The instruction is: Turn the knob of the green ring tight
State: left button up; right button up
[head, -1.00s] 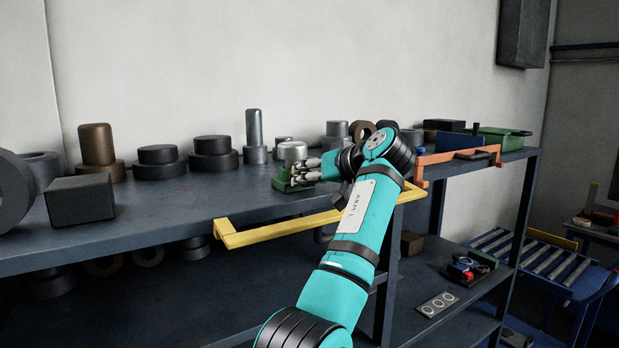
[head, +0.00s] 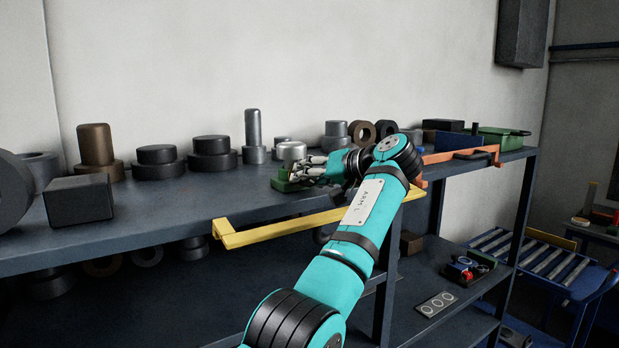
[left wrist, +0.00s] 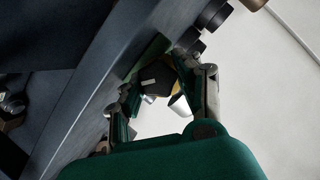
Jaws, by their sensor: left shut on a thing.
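The green ring (head: 284,184) sits on the upper shelf near its front edge, with a silver round piece (head: 292,151) standing at it. My left gripper (head: 308,171) is at its right side, fingers level and pointing left. In the left wrist view a dark knob (left wrist: 157,76) lies between the two fingers, with a green part (left wrist: 153,52) beyond it. The gripper is shut on the knob. The fingers and wrist hide the knob in the head view, and I cannot tell how tight it is. My right gripper is out of view.
A yellow rail (head: 282,227) runs along the shelf front below my left arm, and an orange rail (head: 460,157) stands farther right. Dark and metal cylinders (head: 157,162) line the back. A dark block (head: 80,200) stands at left.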

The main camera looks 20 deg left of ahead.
pick_arm(q)
jog(key=o, duration=1.2)
jog(key=shift+a, duration=0.1)
jog(key=v, duration=1.2)
